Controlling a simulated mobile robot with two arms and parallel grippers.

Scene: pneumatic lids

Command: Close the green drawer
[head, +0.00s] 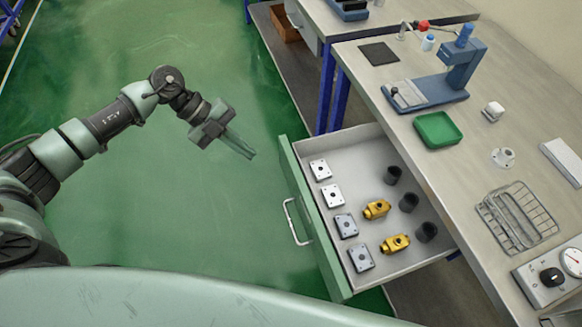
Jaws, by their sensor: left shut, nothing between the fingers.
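The green drawer (310,222) stands pulled out from under the workbench on the right. Its green front faces left and carries a pale bar handle (291,222). Inside lie several flat plates (346,226), two yellow valve bodies (376,209) and several dark cylinders (409,202). My left gripper (243,151) is shut and empty, in the air to the left of the drawer's far front corner, apart from it in the picture. My right gripper is not in view.
The workbench (403,124) holds a blue press (452,75), a green tray (438,130), a wire basket (517,217) and a gauge box (553,274). A second table (400,12) stands behind. The green floor (170,215) left of the drawer is clear.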

